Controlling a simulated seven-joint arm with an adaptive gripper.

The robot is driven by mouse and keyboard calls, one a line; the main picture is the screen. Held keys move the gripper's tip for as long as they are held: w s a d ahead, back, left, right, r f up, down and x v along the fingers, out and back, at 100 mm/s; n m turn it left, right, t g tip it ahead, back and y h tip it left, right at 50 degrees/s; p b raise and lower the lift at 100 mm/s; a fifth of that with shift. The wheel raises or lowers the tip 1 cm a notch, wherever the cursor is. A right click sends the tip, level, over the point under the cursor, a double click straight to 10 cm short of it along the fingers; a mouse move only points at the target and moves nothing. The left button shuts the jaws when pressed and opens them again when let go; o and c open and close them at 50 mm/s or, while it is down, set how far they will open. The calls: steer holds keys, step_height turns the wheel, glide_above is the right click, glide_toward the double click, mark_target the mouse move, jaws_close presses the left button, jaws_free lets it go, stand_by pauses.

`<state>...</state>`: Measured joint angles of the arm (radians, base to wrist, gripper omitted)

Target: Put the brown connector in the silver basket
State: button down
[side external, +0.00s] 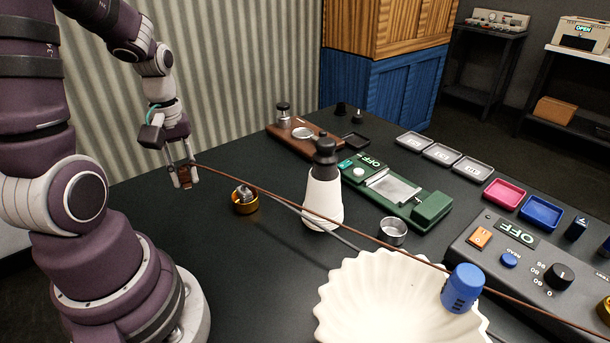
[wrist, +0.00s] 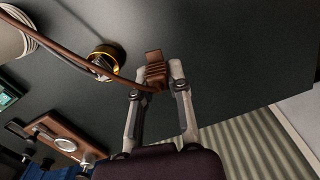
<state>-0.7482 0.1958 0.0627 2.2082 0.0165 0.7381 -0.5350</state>
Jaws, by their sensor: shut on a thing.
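My gripper (side external: 181,181) is shut on the brown connector (side external: 186,175) and holds it above the left part of the dark table. In the wrist view, the ribbed brown connector (wrist: 155,72) sits between the two fingertips (wrist: 158,84). A brown cable (side external: 270,196) runs from it across the table to the lower right. The silver basket (side external: 393,233), a small round metal cup, stands on the table to the right of the white bottle, well away from my gripper. It looks empty, and I cannot make it out in the wrist view.
A gold basket (side external: 245,207) holding a grey connector stands near my gripper. A white bottle (side external: 323,198) stands between my gripper and the silver basket. A green device (side external: 430,209) lies behind the silver basket.

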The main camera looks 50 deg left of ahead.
steer(key=w+d+r+m, duration=0.4)
steer(key=w+d+m, duration=0.3)
steer(key=m, duration=0.1)
steer(key=w+d+r+m, duration=0.3)
steer(key=w+d+m, duration=0.4)
steer(key=s+d+f, duration=0.1)
steer(key=s+f, duration=0.3)
steer(key=s+d+f, duration=0.1)
steer(key=s+f, duration=0.2)
steer(key=s, duration=0.1)
steer(key=s+d+f, duration=0.1)
steer(key=s+f, duration=0.2)
steer(key=f, duration=0.1)
steer(key=shift+s+d+f, duration=0.35)
steer(key=shift+s, duration=0.05)
glide_above(343, 247)
steer(key=shift+s+f, duration=0.1)
steer(key=shift+f, duration=2.45)
